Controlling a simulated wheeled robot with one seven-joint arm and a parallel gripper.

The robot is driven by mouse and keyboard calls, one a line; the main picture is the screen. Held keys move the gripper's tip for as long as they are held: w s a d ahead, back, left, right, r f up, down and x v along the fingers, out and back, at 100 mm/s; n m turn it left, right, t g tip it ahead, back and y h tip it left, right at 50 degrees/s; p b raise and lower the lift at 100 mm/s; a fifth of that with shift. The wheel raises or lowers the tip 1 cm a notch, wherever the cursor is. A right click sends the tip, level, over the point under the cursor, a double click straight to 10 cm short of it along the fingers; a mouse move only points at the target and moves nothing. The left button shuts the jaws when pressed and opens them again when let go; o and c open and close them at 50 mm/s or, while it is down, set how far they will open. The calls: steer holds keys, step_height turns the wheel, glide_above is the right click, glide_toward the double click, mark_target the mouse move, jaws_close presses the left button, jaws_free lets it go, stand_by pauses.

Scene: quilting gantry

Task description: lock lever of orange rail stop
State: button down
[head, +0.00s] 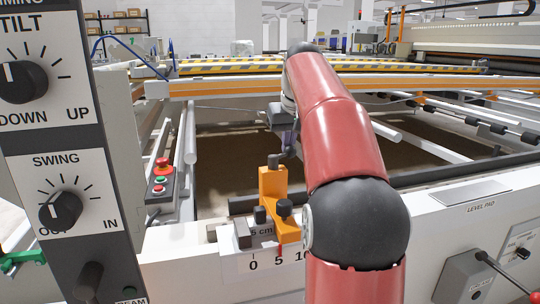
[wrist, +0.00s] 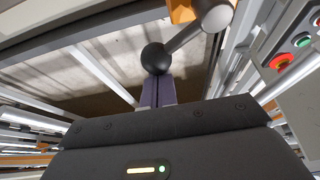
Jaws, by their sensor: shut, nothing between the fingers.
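The orange rail stop (head: 269,190) sits on the scale-marked rail at the front of the gantry, left of my red arm. A corner of the orange stop (wrist: 182,9) shows at the top of the wrist view. My gripper (wrist: 158,80) has purple fingers, closed together and empty. Their tips are right at the ball; I cannot tell whether they touch it. In the head view my gripper (head: 287,150) is just behind the stop, partly hidden.
A scale (head: 265,250) with numbers lies under the stop. A control panel (head: 55,150) with knobs stands close at left. A button box (head: 160,185) with a red button is left of the stop. A level pad (head: 470,194) and a red-tipped lever (head: 505,272) are at right.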

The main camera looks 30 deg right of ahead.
steer(key=shift+s+d, duration=0.5)
steer(key=shift+s, duration=0.4)
steer(key=shift+s+d+b, duration=0.25)
steer(key=shift+s+b, duration=0.1)
steer(key=shift+s, duration=0.35)
step_height(320, 180, up, 7)
steer(key=w+p, duration=0.1)
steer(key=p, duration=0.2)
steer(key=shift+w+p, duration=0.3)
steer(key=shift+s+d, duration=0.1)
stand_by(0.5)
